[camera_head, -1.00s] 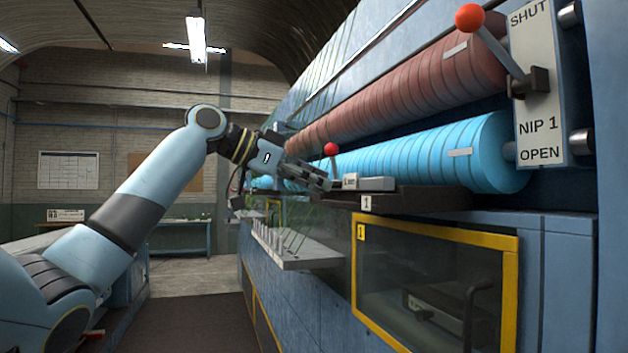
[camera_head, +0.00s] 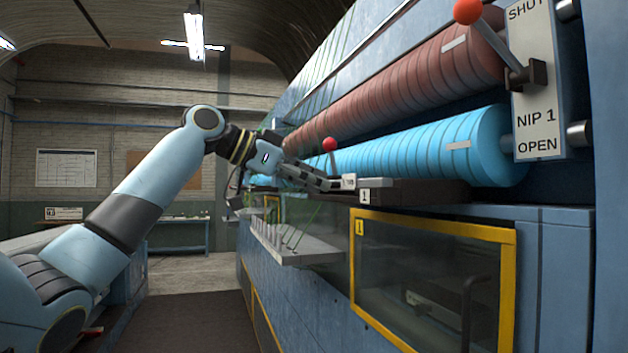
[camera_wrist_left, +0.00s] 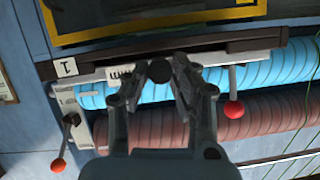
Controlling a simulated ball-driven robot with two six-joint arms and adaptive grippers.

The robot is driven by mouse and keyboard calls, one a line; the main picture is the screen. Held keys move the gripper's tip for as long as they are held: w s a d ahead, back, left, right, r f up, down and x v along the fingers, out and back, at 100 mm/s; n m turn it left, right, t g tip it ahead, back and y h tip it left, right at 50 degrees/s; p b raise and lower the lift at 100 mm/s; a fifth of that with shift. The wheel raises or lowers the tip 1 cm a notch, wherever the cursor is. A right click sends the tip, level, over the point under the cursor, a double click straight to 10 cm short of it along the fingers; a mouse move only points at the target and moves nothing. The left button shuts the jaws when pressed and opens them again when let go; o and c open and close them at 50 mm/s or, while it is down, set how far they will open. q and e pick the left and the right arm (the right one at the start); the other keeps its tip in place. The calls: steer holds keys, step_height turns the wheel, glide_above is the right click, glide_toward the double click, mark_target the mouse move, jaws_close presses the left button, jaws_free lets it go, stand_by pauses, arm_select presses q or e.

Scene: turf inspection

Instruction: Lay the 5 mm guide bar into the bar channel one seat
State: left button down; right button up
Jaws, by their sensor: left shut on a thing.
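The guide bar (camera_head: 349,181) is a pale grey piece with a small marked label at the bar channel. Its label also shows in the left wrist view (camera_wrist_left: 121,71). The bar channel (camera_head: 420,192) is a dark ledge with a "1" plate, in front of the blue roller; it also shows in the left wrist view (camera_wrist_left: 200,45). My left gripper (camera_head: 333,184) is shut on the bar at the ledge. In the left wrist view its fingertips (camera_wrist_left: 160,75) close around a dark round knob. The bar runs along the channel; whether it rests fully inside I cannot tell. My right gripper is out of view.
A blue roller (camera_head: 440,150) and a red-brown roller (camera_head: 440,80) lie behind the channel. A red-balled lever (camera_head: 331,146) stands close behind my gripper. Another lever (camera_head: 468,11) is on the NIP 1 plate. A yellow-framed window (camera_head: 430,280) is below.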

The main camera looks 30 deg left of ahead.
arm_select(q)
steer(key=shift+f, duration=0.45)
steer(key=c, duration=1)
jaws_free()
steer(key=v, duration=1.2)
